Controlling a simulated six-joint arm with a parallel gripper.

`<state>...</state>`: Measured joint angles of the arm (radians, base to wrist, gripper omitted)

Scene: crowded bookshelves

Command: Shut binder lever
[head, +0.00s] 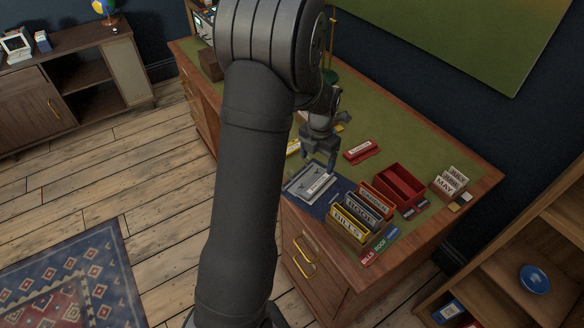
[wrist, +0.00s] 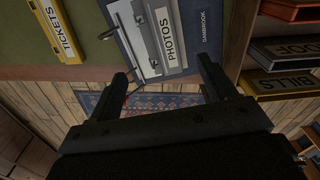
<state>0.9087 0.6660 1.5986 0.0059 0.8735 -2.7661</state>
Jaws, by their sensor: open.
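A binder (head: 305,184) lies on the green desk top, near its front edge. My gripper (head: 331,163) is over the binder's far side in the head view. In the wrist view my gripper (wrist: 163,72) is open and empty, its fingers reaching towards the binder's edge.
Several labelled binders (head: 352,222) stand right of the binder, near a red open box (head: 402,186). A red item (head: 361,151) lies behind. A yellow TICKETS binder (wrist: 57,32) lies left in the wrist view. A shelf (head: 540,240) stands at right.

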